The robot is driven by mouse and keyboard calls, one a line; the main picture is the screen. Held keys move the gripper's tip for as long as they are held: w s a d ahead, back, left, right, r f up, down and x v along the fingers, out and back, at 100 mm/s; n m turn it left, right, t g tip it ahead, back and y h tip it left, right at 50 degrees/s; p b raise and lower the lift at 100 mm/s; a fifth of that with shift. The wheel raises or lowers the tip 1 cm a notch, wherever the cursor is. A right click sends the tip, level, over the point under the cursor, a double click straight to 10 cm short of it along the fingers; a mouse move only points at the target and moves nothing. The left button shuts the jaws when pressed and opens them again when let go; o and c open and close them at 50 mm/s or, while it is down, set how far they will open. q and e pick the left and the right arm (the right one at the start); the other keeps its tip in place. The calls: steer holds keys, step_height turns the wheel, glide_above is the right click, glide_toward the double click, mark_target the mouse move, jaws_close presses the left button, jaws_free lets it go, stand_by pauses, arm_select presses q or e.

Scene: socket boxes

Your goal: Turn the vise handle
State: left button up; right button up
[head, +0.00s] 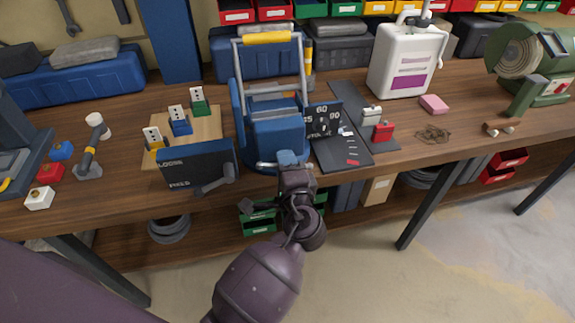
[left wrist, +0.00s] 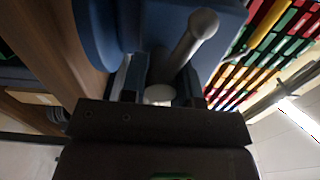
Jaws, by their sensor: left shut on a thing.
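The blue vise (head: 273,130) stands near the front edge of the bench. Its grey metal handle bar (head: 265,165) crosses the front of the vise. My left gripper (head: 290,167) is at the front of the vise, shut on the handle. In the left wrist view the grey bar (left wrist: 196,38) slants up from between the two fingers (left wrist: 160,85), with the vise's blue body (left wrist: 165,15) behind it. The gripper covers part of the handle in the head view. My right gripper is not in view.
A dark panel marked LOOSE and FIXED (head: 198,165) with a grey lever stands close left of the gripper. The wooden bench (head: 460,125) has some free room further right.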

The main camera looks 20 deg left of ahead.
arm_select(q)
steer(key=shift+r+n+b, duration=0.1)
steer(key=shift+n+b, duration=0.5)
steer(key=shift+n, duration=0.5)
steer(key=shift+r+n, duration=0.1)
steer(key=shift+n, duration=0.2)
steer(key=o, duration=0.9)
steer(key=shift+w, duration=0.1)
steer(key=shift+f, duration=0.2)
